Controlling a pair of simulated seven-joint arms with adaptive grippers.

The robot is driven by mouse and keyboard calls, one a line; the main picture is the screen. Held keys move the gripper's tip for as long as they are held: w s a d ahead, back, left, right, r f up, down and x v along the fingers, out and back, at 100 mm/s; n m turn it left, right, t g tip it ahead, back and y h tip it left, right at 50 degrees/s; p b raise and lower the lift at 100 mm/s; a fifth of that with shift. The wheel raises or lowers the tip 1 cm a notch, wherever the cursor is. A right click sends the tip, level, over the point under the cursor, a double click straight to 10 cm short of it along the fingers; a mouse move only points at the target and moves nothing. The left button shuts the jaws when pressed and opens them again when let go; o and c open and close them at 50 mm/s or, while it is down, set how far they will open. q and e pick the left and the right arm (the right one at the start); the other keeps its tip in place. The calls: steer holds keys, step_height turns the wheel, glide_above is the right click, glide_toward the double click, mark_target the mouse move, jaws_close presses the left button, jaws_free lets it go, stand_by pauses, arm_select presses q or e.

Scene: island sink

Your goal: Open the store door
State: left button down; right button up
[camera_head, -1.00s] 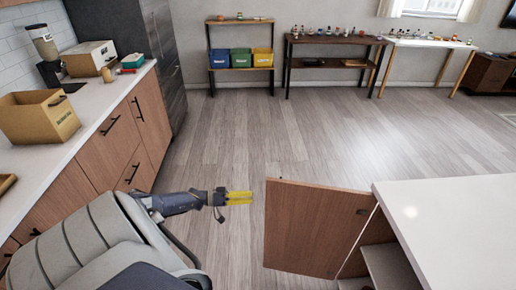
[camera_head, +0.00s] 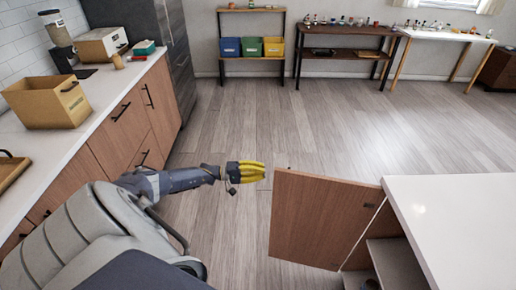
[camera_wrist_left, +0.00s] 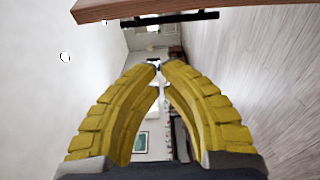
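The wooden door (camera_head: 320,216) of the white-topped island stands swung out from the cabinet, which shows an open inside with shelves (camera_head: 392,262). My left gripper (camera_head: 262,172) is just left of the door's free upper corner, with a small gap between them in the picture; I cannot tell if they touch. In the left wrist view its yellow fingers (camera_wrist_left: 160,66) come together at the tips with nothing seen between them. A wooden panel edge (camera_wrist_left: 200,7) with a dark bar handle (camera_wrist_left: 165,18) crosses the top of that view. My right gripper is not in view.
The island top (camera_head: 460,215) is bare at right. A counter (camera_head: 80,115) with an open box (camera_head: 48,103) and a coffee grinder (camera_head: 55,30) runs along the left. Shelves with coloured bins (camera_head: 252,47) and tables stand at the back. The floor between is clear.

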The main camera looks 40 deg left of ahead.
arm_select(q)
steer(key=x, duration=0.7)
steer(key=shift+s+d, duration=0.25)
steer(key=shift+s, duration=0.4)
steer(key=shift+s+d, duration=0.3)
steer(key=shift+s, duration=0.35)
steer(key=shift+s+d, duration=0.25)
steer(key=shift+s, duration=0.35)
